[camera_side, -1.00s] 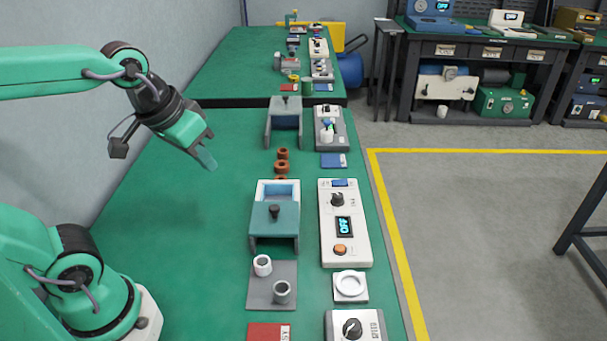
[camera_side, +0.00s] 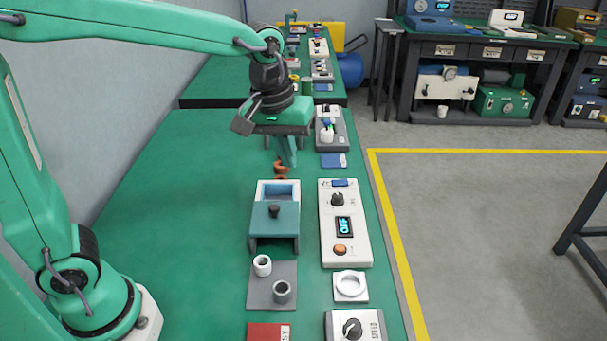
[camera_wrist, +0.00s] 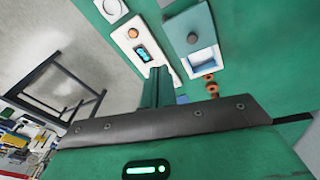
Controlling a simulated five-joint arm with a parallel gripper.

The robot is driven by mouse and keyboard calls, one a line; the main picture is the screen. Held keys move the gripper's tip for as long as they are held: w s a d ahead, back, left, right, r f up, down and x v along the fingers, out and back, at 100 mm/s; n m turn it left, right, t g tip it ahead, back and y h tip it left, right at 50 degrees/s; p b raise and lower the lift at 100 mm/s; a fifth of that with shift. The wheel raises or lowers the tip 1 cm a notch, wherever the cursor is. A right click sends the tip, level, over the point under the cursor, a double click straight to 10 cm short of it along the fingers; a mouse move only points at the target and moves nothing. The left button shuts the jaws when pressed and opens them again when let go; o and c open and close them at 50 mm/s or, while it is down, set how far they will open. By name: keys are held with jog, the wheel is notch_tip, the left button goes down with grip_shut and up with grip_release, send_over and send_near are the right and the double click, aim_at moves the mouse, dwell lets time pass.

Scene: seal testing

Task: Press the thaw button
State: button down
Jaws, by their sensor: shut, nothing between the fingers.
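The white control panel (camera_side: 345,222) on the bench's right side has a black knob (camera_side: 337,200), a lit display (camera_side: 344,227) reading OFF, a round orange button (camera_side: 340,250) near its front end and a blue switch (camera_side: 340,183) at its back end. I cannot read which control is labelled thaw. My gripper (camera_side: 287,158) is shut and empty, pointing down, above the bench behind the blue-grey box (camera_side: 274,222). In the wrist view the panel (camera_wrist: 137,45) and its orange button (camera_wrist: 133,33) show beyond the shut fingers (camera_wrist: 157,88), which hide part of its back end.
Orange rings (camera_side: 281,166) lie below my gripper. Two small cups (camera_side: 262,265) stand on a grey plate left of a white dish (camera_side: 350,285). A second knob panel (camera_side: 354,326) is at the front. The bench's left side is clear.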

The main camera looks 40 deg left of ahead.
aim_at(339, 248)
jog(key=w+d+f+n+g, duration=0.2)
jog(key=w+d+f+n, duration=0.1)
jog(key=w+d+f, duration=0.4)
jog(key=shift+d, duration=0.65)
jog(key=shift+f, duration=0.1)
notch_tip(339, 248, down, 14)
jog(key=shift+r, duration=0.1)
dwell(0.7)
jog(key=shift+f, duration=1.05)
jog(key=shift+r, duration=0.1)
notch_tip(339, 248, up, 15)
jog(key=shift+w, duration=0.2)
